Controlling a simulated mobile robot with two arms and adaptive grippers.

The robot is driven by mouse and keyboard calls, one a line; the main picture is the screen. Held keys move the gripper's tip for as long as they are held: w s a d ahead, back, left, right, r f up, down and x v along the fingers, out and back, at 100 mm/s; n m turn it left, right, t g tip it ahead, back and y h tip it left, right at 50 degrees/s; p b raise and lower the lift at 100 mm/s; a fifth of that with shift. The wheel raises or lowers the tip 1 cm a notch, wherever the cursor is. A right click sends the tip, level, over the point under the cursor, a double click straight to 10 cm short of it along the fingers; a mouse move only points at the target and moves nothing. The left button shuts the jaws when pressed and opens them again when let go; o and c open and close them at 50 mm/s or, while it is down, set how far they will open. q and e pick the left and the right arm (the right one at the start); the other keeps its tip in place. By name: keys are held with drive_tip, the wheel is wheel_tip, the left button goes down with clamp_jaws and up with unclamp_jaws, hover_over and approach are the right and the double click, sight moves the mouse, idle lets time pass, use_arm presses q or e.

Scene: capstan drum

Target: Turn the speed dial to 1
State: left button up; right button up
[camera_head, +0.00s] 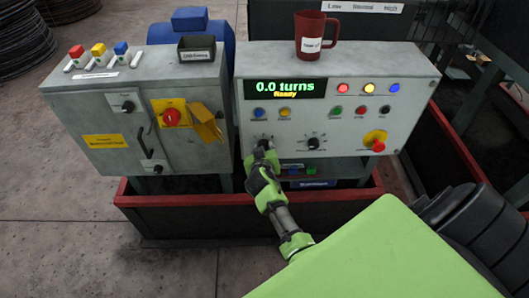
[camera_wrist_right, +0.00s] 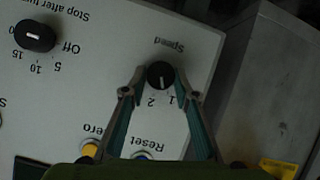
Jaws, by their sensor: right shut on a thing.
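The speed dial (camera_wrist_right: 160,75) is a round black knob with a light mark, under the word "Speed", on the grey console panel (camera_head: 225,115). In the right wrist view the panel is turned round and the printed 1 and 2 lie just below the dial. The mark points roughly down toward these numbers; I cannot tell exactly which one. My right gripper (camera_wrist_right: 158,86) has a finger on each side of the dial and is shut on it. In the head view the right gripper (camera_head: 262,152) hides most of the dial. My left gripper is not in view.
The display (camera_head: 286,88) reads 0.0 turns and Ready. The stop-after-turns dial (camera_head: 312,143) is right of the gripper, with an emergency button (camera_head: 375,142) further right. A red mug (camera_head: 313,34) stands on the console. A control cabinet (camera_head: 140,115) stands left.

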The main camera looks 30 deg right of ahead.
drive_tip(key=n+h+b, duration=0.2)
drive_tip(key=b, duration=0.1)
drive_tip(key=shift+w+a+n+g+b, duration=0.15)
drive_tip(key=shift+n+g+b, duration=0.15)
drive_tip(key=shift+g, duration=0.1)
idle(0.4)
drive_tip(key=o, duration=1.1)
